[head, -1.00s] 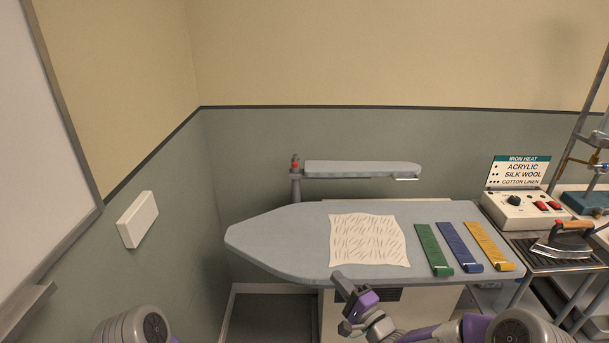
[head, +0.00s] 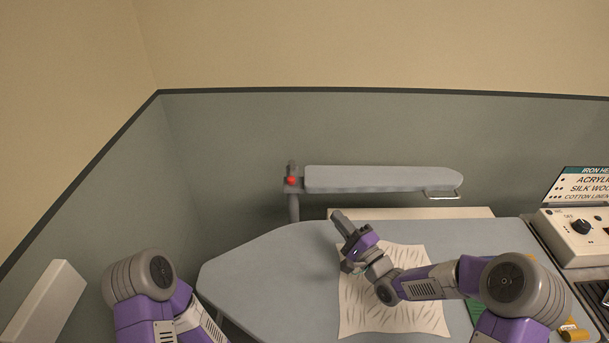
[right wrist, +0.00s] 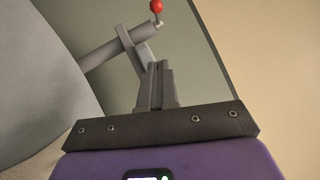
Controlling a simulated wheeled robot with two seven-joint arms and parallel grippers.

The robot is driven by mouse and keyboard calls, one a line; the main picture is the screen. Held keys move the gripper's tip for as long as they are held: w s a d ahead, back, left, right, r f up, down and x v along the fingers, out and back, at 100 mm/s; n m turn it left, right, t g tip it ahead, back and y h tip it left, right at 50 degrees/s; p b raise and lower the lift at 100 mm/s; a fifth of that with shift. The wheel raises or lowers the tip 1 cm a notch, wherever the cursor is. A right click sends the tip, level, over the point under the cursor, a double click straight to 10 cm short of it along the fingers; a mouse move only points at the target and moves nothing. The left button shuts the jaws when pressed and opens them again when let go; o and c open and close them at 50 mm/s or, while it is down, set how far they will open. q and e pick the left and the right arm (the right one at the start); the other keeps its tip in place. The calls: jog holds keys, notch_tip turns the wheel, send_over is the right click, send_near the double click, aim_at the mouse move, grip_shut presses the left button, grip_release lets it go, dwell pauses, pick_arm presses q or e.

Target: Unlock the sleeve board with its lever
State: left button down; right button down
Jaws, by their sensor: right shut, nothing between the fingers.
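The sleeve board (head: 380,179) is a narrow grey padded board above the back of the ironing board, carried on a grey post (head: 294,208) at its left end. Its lever has a red knob (head: 291,181) at the top of the post; the red ball (right wrist: 157,6) also shows at the top of the right wrist view. My right gripper (head: 341,220) is shut and empty over the ironing board, below and right of the knob. In the wrist view its closed fingers (right wrist: 156,80) point towards the post and lever, apparently without holding them. My left gripper is out of view.
The grey ironing board (head: 250,275) lies below, with a creased cream cloth (head: 395,318) on it, partly hidden by my right arm. A wire handle (head: 443,195) hangs under the sleeve board's right end. The iron heat control box (head: 575,235) stands at right.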

send_near(292, 172)
jog(key=w, duration=0.2)
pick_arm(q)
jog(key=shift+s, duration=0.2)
pick_arm(e)
jog(key=shift+w+a+r, duration=0.1)
jog(key=shift+w+a, duration=0.05)
jog(key=shift+a, duration=0.35)
jog(key=shift+w+a+r, duration=0.1)
jog(key=shift+w+a, duration=0.05)
jog(key=shift+a, duration=0.35)
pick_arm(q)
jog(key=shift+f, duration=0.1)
pick_arm(e)
jog(key=shift+a, duration=0.1)
